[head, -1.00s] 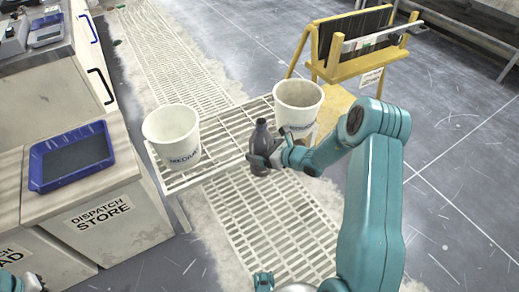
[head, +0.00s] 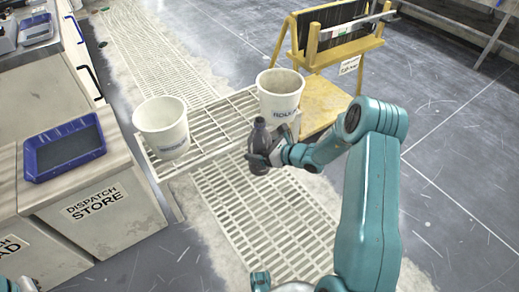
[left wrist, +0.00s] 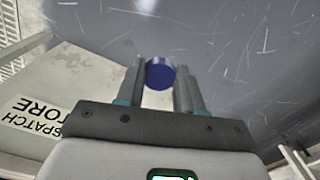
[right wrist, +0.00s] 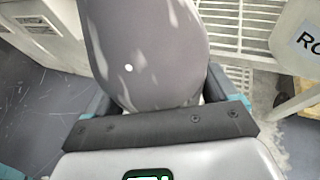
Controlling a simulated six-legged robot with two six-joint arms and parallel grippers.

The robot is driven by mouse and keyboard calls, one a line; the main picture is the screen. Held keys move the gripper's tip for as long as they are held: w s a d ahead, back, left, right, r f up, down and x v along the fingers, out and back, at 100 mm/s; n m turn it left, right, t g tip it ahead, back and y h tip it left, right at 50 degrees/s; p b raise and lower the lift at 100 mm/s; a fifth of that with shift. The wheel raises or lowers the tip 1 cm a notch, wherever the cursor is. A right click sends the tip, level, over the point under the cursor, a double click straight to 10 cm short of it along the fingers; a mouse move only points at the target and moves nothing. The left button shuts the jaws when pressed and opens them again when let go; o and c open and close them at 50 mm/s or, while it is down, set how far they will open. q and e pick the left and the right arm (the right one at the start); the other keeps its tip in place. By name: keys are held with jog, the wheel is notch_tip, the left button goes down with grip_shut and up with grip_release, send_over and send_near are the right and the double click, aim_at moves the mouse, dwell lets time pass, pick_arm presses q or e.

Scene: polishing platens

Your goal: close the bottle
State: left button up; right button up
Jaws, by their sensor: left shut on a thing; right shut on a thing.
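A dark grey bottle (head: 258,150) stands roughly upright in my right gripper (head: 275,153), which is shut around its body. In the right wrist view the bottle (right wrist: 145,50) fills the space between the fingers; its mouth is out of that picture. In the head view its narrow neck points up and no blue cap shows on it. My left gripper (left wrist: 159,78) is shut on a round blue cap (left wrist: 160,73), held between the fingertips. In the head view only a sliver of my left arm shows at the bottom left corner, far from the bottle.
A white slatted bench (head: 205,117) carries two white buckets, one at left (head: 162,128) and one at right (head: 280,95). A yellow rack (head: 335,70) stands behind. A blue tray (head: 64,149) lies on the cabinet marked Dispatch Store (head: 115,225). Open floor lies at right.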

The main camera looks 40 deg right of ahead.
jog(key=shift+w, duration=0.1)
jog(key=o, duration=0.6)
jog(key=shift+c, duration=0.2)
pick_arm(q)
jog(key=shift+w, duration=0.1)
pick_arm(e)
jog(key=c, duration=0.9)
